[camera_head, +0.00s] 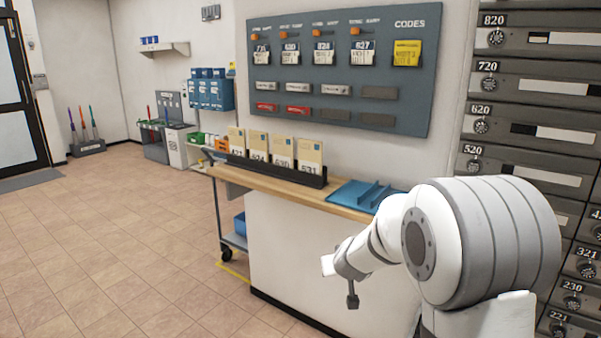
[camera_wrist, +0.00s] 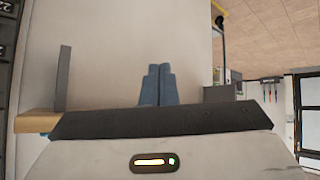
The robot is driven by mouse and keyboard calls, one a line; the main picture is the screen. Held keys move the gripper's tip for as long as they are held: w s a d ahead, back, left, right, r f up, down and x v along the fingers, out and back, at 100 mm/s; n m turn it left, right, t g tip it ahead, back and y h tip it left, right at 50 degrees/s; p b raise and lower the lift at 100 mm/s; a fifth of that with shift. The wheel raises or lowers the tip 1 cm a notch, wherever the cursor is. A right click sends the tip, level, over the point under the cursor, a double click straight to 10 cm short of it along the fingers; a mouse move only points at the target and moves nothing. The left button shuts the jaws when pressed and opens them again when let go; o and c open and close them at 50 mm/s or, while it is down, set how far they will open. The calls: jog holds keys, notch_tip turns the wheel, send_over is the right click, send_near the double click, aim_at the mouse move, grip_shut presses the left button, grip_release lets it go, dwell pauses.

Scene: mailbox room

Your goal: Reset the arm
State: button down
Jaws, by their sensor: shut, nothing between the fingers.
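My arm, white and grey, reaches in from the right in the head view, bent in front of the white counter front. My gripper (camera_wrist: 155,85) shows in the wrist view as two blue-grey fingers side by side, shut with nothing between them. In the head view my gripper (camera_head: 352,296) shows only as a small dark part hanging below the wrist, apart from the counter.
The wooden counter (camera_head: 290,193) bears a black rack (camera_head: 275,171) of cards and a blue tray (camera_head: 362,193). Grey mailboxes (camera_head: 530,90) line the right wall. A cart (camera_head: 218,215) stands beside the counter. The tiled floor (camera_head: 120,240) is clear at left.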

jog(key=s+r+g+y+p, duration=0.1)
jog(key=s+r+g+p, duration=0.2)
jog(key=s+r+p, duration=0.8)
jog(key=s+d+r+m+g, duration=0.1)
jog(key=s+d+r+g, duration=0.1)
jog(key=s, duration=1)
jog(key=s+d+r+g+h, duration=0.1)
jog(key=s+r, duration=0.3)
jog(key=s, duration=0.7)
jog(key=shift+s+d+r+m+g+p, duration=0.25)
jog(key=shift+s+d+m+g, duration=0.2)
jog(key=shift+d, duration=0.45)
jog(key=c, duration=2.1)
grip_release()
jog(key=shift+w, duration=0.15)
jog(key=shift+c, duration=0.2)
